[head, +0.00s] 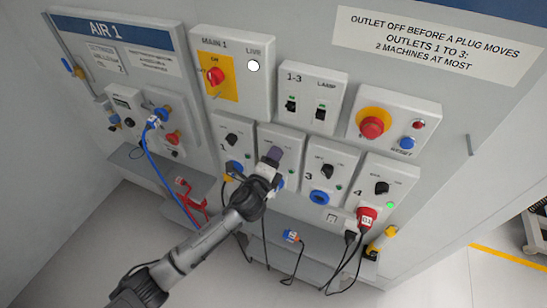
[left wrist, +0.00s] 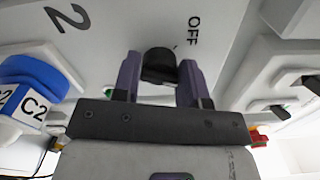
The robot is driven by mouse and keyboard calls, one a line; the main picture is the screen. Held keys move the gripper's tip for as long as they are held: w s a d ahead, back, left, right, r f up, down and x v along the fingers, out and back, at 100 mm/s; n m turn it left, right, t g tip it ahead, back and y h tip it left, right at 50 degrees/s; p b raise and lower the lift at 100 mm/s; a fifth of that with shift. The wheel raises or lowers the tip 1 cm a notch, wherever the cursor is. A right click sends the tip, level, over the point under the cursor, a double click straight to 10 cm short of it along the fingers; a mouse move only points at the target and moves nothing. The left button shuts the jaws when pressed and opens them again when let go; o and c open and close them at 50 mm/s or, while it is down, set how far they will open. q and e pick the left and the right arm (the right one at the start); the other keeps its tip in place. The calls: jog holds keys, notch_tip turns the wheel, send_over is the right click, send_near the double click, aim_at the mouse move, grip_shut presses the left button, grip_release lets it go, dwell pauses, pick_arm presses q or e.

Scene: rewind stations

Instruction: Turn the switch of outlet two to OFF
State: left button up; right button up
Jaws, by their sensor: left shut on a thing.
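In the left wrist view, the panel (left wrist: 120,25) shows a printed "2" and the word "OFF" near the black switch knob (left wrist: 158,62). The fingers of my left gripper (left wrist: 160,82) are shut on this knob, one on each side. Which way the knob points is hard to tell. A blue plug with a "C2" tag (left wrist: 30,85) sits at the left of that view. My right gripper is not in view.
Outlet one (head: 233,140), outlet three (head: 328,168) and outlet four (head: 385,190) stand beside it; outlet four has a lit green lamp and a red plug (head: 366,216). A red emergency button (head: 372,127) is above. Cables hang over a lower shelf (head: 325,262).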

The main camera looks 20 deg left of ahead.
pick_arm(q)
jog(key=n+p, duration=0.2)
jog(key=n, duration=1.1)
jog(key=shift+f+p, duration=0.2)
jog(key=shift+p, duration=0.15)
dwell(0.4)
jog(key=o, duration=0.9)
jog(key=shift+s, duration=0.1)
